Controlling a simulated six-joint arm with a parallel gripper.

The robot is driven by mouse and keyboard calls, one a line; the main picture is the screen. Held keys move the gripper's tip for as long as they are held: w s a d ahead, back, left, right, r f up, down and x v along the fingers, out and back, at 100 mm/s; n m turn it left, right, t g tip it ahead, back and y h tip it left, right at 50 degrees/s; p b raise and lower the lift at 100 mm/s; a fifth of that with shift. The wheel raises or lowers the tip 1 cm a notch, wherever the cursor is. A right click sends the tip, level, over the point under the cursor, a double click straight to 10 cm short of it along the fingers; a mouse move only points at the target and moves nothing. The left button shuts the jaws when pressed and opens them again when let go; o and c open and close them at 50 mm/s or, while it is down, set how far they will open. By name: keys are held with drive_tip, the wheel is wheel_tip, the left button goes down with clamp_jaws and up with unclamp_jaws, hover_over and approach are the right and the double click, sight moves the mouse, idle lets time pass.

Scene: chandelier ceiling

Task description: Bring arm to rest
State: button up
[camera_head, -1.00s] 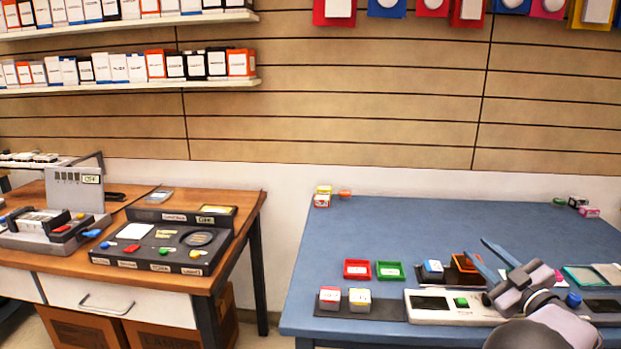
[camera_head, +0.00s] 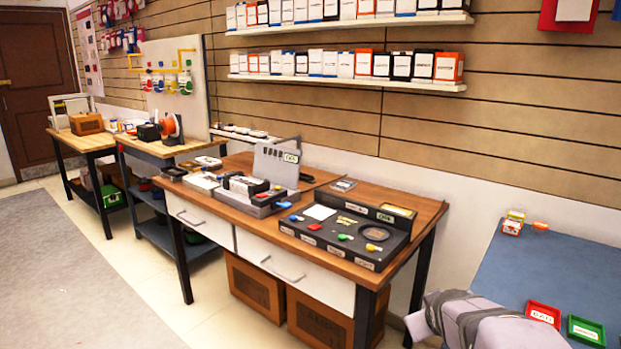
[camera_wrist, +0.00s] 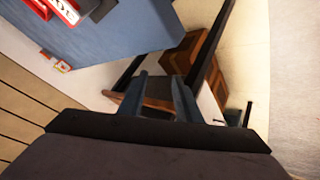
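My gripper (camera_wrist: 158,90) shows in the wrist view with its two blue-grey fingers apart and nothing held between them. Behind the fingers the wrist view shows floor, a dark table leg and brown boxes, so the gripper is in the air off the blue table. In the head view, my grey arm shows at the bottom right, in front of the blue table (camera_head: 535,262). The gripper's fingertips cannot be made out there.
The wooden workbench (camera_head: 215,192) carries a black console (camera_head: 345,238) and a grey device (camera_head: 277,165). Brown boxes (camera_head: 255,290) stand below it. Red (camera_head: 543,314) and green (camera_head: 586,330) trays lie on the blue table. Open floor (camera_head: 130,270) is at the left.

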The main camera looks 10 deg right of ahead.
drive_tip(key=s+a+f+m+g+y+p, duration=0.15)
drive_tip(key=s+a+f+g, duration=0.3)
drive_tip(key=s+a, duration=0.45)
drive_tip(key=s+a+f+g+y+p, duration=0.1)
drive_tip(key=s+a+f+g+y, duration=0.15)
drive_tip(key=s+a+f, duration=0.65)
drive_tip(key=s+r+p, duration=0.2)
drive_tip(key=r+p, duration=0.8)
drive_tip(key=r, duration=0.2)
drive_tip(key=s+r+g+p, duration=0.1)
drive_tip(key=s+r+p, duration=0.1)
drive_tip(key=r+p, duration=0.9)
drive_tip(key=shift+s+d+r+p, duration=0.15)
drive_tip(key=shift+s+r+p, duration=0.15)
drive_tip(key=shift+s+r, duration=0.05)
drive_tip(key=shift+o, duration=0.4)
